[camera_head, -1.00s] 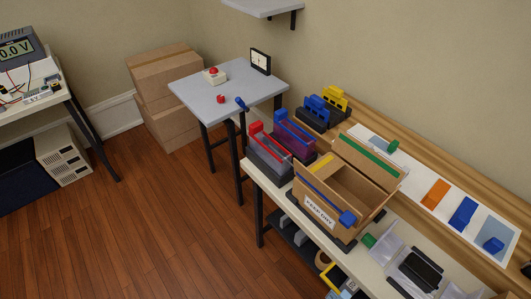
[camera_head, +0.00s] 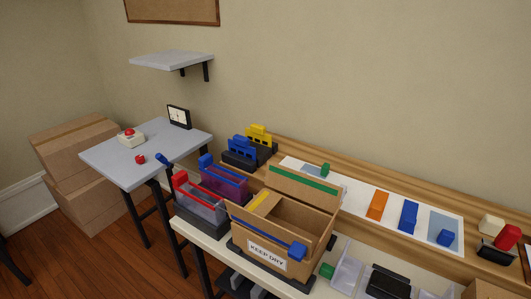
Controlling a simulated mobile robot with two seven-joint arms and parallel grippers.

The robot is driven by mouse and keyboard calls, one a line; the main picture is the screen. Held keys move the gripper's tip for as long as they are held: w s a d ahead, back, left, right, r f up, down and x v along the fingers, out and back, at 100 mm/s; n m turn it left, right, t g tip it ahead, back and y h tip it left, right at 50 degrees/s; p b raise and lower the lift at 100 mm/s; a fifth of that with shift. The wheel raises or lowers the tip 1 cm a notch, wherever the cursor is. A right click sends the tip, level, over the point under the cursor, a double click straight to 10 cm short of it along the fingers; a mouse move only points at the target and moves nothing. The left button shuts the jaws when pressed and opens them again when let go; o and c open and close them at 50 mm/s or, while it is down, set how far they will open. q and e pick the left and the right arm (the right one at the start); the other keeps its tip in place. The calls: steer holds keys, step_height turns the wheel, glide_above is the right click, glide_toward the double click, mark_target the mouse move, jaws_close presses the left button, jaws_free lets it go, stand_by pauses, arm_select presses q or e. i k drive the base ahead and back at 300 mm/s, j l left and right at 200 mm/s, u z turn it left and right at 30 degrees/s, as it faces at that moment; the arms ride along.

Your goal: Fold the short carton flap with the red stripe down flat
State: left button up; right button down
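The open brown carton (camera_head: 318,235) stands on the light bench, a "KEEP DRY" label (camera_head: 267,255) on its front. Its long back flap with a green stripe (camera_head: 303,179) stands up. A yellow stripe (camera_head: 263,203) shows on a short flap at the left end. A blue strip (camera_head: 262,229) runs along the front rim, with a blue block (camera_head: 298,251) near its right end. I see no red stripe on the carton; the outer face of its right end is turned away. Neither of my grippers is in view.
Red-handled (camera_head: 200,200) and blue-handled (camera_head: 223,180) clear bins stand left of the carton. A black rack with blue and yellow pieces (camera_head: 249,147) is behind them. A mat (camera_head: 381,208) with orange and blue pieces lies behind right. Clear trays (camera_head: 346,273) stand right of the carton.

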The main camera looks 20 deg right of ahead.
mark_target(326, 231)
steer(key=l+z, duration=0.35)
steer(key=k+l+z, duration=0.1)
steer(key=l+z, duration=0.25)
steer(key=i+l+u, duration=0.2)
steer(key=k+l, duration=0.1)
